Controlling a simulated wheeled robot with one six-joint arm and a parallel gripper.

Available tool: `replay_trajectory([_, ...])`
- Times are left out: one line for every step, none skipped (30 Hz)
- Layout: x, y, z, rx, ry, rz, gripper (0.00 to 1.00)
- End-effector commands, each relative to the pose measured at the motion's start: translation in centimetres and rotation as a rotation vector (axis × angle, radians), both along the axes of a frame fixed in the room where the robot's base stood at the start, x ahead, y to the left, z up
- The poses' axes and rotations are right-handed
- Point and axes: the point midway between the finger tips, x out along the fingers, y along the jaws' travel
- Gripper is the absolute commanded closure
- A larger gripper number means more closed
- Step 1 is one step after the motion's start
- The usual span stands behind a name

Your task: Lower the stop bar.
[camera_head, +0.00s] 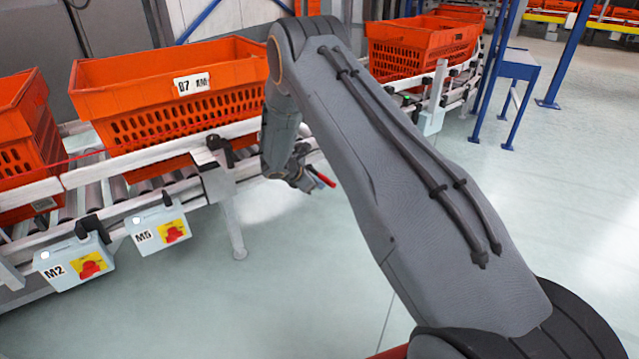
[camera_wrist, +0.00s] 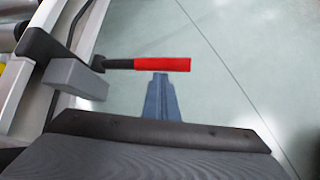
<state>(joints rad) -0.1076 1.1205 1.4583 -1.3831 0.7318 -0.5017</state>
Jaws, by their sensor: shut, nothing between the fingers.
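A lever with a red grip (camera_wrist: 162,64) sticks out sideways from the conveyor's side rail in the wrist view. Its black shaft (camera_wrist: 119,64) runs to a black pivot bracket (camera_wrist: 42,46) at the rail. The red grip also shows in the head view (camera_head: 324,179), beside my gripper (camera_head: 304,181). My gripper's fingers (camera_wrist: 161,78) are shut with nothing between them. In the wrist picture their tips lie just below the red grip's edge; I cannot tell whether they touch it. I cannot make out the stop bar itself; my arm covers part of the conveyor.
An orange tote (camera_head: 165,70) stands on the roller conveyor, with another at left (camera_head: 25,135) and one beyond my arm (camera_head: 420,45). Switch boxes M2 (camera_head: 75,262) and M5 (camera_head: 158,229) hang on the rail (camera_head: 110,185). A grey block (camera_wrist: 76,79) sits beside the lever. Open floor lies right.

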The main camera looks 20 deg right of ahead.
Motion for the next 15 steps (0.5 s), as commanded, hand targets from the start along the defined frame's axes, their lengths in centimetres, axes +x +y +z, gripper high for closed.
replay_trajectory([-0.1,-0.2,0.9,0.000,-0.002,-0.002,1.00])
replay_trajectory([-0.1,-0.3,1.2,0.000,-0.001,-0.003,1.00])
replay_trajectory([-0.1,-0.3,1.6,0.000,-0.002,-0.004,1.00])
replay_trajectory([-0.1,-0.4,1.8,-0.001,-0.002,-0.005,1.00])
replay_trajectory([-0.1,-0.4,2.1,0.000,-0.002,-0.005,1.00])
replay_trajectory([-0.1,-0.4,2.4,0.000,-0.002,-0.007,1.00])
replay_trajectory([-0.1,-0.4,2.7,-0.001,-0.002,-0.007,1.00])
replay_trajectory([-0.1,-0.4,2.9,0.000,-0.003,-0.008,1.00])
replay_trajectory([-0.1,-0.4,3.1,0.000,-0.002,-0.007,1.00])
replay_trajectory([-0.1,-0.3,3.3,0.000,-0.003,-0.006,1.00])
replay_trajectory([-0.1,-0.2,3.5,0.000,-0.002,-0.005,1.00])
replay_trajectory([-0.1,0.0,3.7,0.000,-0.002,-0.004,1.00])
replay_trajectory([-0.1,0.0,3.8,0.000,-0.002,-0.002,1.00])
replay_trajectory([-0.1,0.1,4.0,0.000,-0.002,-0.002,1.00])
replay_trajectory([-0.1,0.1,4.1,0.000,-0.002,-0.002,1.00])
